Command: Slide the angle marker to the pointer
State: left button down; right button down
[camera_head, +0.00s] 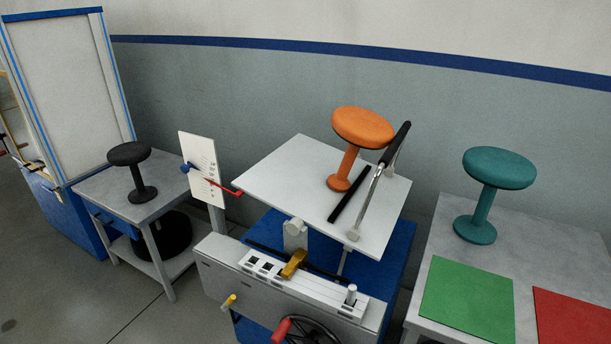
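A white upright scale board (203,153) with small dark markings stands left of the tilting white platform. A red pointer (224,189) crosses the board's lower part and sticks out past its right edge, near the platform's left corner. A blue knob-like piece (186,168), which looks like the angle marker, sits at the board's left edge. It is apart from the pointer's red tip and somewhat higher. The exact scale readings are too small to tell. Neither of my grippers shows in the head view.
An orange stool (362,128) stands on the tilted white platform (290,165) beside a metal bar with a black grip (395,145). Below are a yellow slider (293,263) and a red-handled wheel (281,328). Side tables hold a black stool (129,153) and a teal stool (499,168).

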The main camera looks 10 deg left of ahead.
aim_at(185, 167)
jog(key=i+j, duration=0.15)
jog(key=j, duration=0.25)
jog(key=i+j, duration=0.2)
jog(key=j, duration=0.15)
jog(key=i+j, duration=0.15)
jog(key=j, duration=0.25)
jog(key=i+j+z, duration=0.1)
jog(key=j, duration=0.3)
jog(key=i+l, duration=0.05)
